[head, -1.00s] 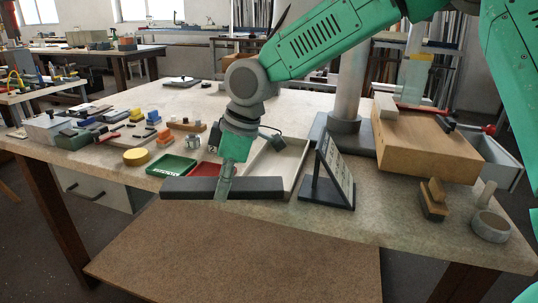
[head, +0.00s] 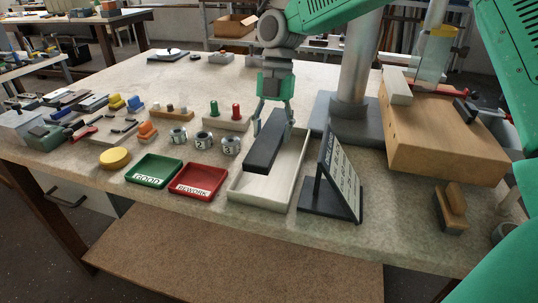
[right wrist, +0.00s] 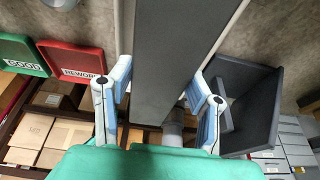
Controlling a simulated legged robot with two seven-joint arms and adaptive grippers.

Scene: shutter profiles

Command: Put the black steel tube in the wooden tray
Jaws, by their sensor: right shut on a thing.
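The black steel tube (head: 264,152) is a long dark bar. My right gripper (head: 273,127) is shut on it, with one finger on each side. The tube lies lengthwise within the outline of the pale wooden tray (head: 262,194), its near end over the tray's floor. I cannot tell whether it touches the floor. In the right wrist view the tube (right wrist: 178,60) runs between the fingers of the right gripper (right wrist: 160,92). My left gripper is not in view.
A green GOOD tray (head: 153,170) and a red REWORK tray (head: 197,180) stand left of the wooden tray. A dark angled stand (head: 332,185) is close on its right. Several metal rings (head: 204,140) sit behind the red tray. A wooden block (head: 440,140) stands at right.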

